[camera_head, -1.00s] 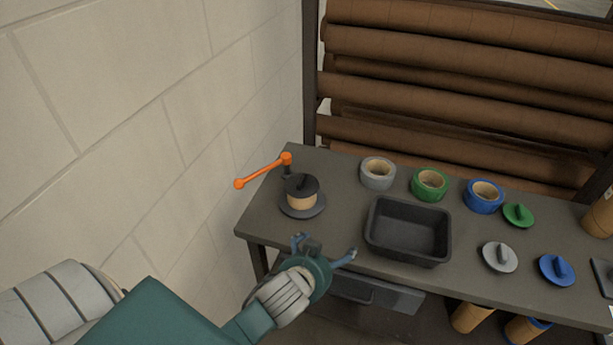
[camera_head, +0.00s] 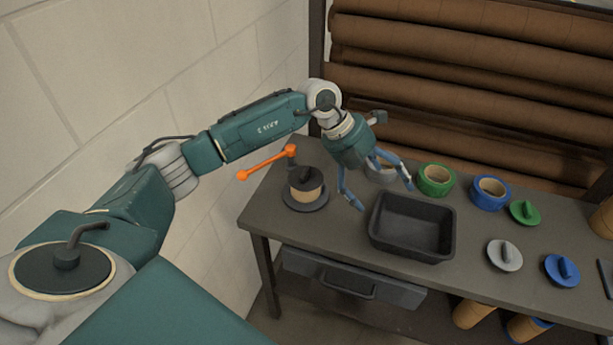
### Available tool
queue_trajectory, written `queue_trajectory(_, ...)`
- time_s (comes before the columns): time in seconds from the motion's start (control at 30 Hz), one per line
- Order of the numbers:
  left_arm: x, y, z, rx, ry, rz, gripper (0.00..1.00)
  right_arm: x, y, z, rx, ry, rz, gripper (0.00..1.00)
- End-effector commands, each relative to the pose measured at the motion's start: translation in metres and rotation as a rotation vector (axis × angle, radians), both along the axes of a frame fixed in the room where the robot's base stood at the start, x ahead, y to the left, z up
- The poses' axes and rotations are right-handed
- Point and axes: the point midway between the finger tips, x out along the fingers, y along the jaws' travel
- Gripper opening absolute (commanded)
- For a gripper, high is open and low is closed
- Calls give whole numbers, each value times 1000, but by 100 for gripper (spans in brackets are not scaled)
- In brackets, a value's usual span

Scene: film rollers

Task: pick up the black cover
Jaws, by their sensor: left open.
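The black cover (camera_head: 306,179) sits on top of a tan roll (camera_head: 306,195) on a dark round base at the left end of the table. My left gripper (camera_head: 382,196) is open and empty. It points down to the right of the black cover, above the back edge of the black bin, and its fingers are apart from the cover. It partly hides the grey tape roll (camera_head: 379,173). My right gripper is not in view.
An empty black bin (camera_head: 411,228) is on the table (camera_head: 330,239). Green (camera_head: 435,180) and blue (camera_head: 490,193) tape rolls and green (camera_head: 524,212), grey (camera_head: 504,255) and blue (camera_head: 561,270) covers lie right. A wall borders the left.

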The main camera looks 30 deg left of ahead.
Motion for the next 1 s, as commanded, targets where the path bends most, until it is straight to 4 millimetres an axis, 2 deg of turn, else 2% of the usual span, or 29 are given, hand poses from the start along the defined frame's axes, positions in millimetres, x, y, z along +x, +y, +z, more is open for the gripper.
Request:
queue_trajectory(0.03,6,51,3,139,31,42,100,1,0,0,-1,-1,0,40)
queue_trajectory(0.1,4,109,6,296,85,101,100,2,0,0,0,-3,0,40)
queue_trajectory(0.2,-4,168,17,444,147,176,100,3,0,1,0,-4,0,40)
queue_trajectory(0.3,-11,200,25,523,187,225,100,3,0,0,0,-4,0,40)
queue_trajectory(0.43,-14,211,20,551,203,241,100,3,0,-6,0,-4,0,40)
queue_trajectory(0.7,-9,211,-22,548,202,239,100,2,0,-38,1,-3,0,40)
queue_trajectory(1.0,-6,211,-44,546,201,237,100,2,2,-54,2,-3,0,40)
